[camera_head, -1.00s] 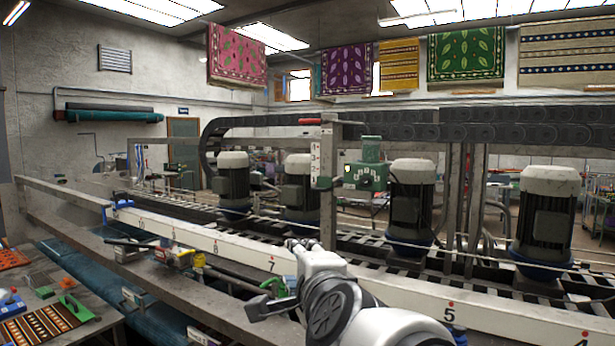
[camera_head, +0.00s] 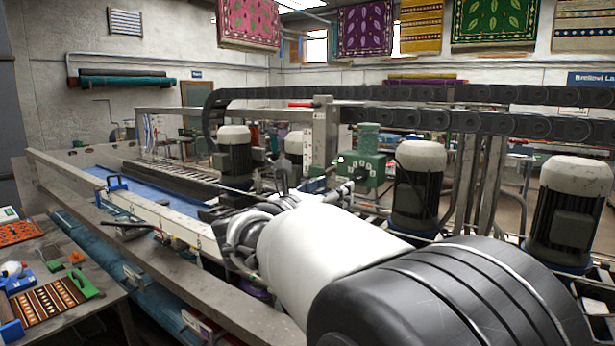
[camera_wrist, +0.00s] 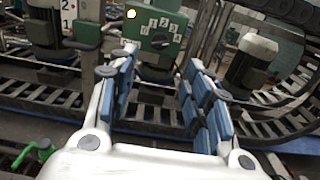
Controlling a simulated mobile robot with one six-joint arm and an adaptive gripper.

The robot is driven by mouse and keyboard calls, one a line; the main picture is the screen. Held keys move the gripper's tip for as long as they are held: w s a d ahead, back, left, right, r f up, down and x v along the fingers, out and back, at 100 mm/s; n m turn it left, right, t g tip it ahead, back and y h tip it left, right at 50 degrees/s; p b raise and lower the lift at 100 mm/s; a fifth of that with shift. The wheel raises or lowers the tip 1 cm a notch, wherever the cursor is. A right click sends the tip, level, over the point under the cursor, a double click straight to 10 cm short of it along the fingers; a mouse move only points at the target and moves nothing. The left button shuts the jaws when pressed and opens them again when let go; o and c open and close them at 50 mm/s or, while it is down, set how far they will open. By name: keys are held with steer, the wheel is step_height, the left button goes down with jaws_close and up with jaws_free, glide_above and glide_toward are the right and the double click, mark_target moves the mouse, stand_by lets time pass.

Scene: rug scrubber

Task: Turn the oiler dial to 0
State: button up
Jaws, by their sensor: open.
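The oiler is a green box (camera_head: 362,170) on the machine's upright post, seen just beyond my arm. In the wrist view its green face (camera_wrist: 172,23) carries white number plates and a dark dial knob (camera_wrist: 159,41). I cannot read for certain which number the knob points at. My gripper (camera_wrist: 156,70) is open and empty, with blue-padded fingers either side of the view. The dial is beyond the fingertips and between them in the picture, apart from them. In the head view my arm partly hides the gripper.
A white number plate (camera_wrist: 67,18) is left of the oiler. Motors with white caps stand nearby, one right of the oiler (camera_head: 418,185). A conveyor (camera_wrist: 150,108) runs below. A long rail (camera_head: 165,222) and a side table (camera_head: 100,298) lie left.

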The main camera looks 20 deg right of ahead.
mark_target(356, 179)
steer(key=p+x, duration=0.1)
steer(key=x, duration=1)
steer(key=shift+w+d+p, duration=0.3)
steer(key=shift+c, duration=0.2)
steer(key=c, duration=1)
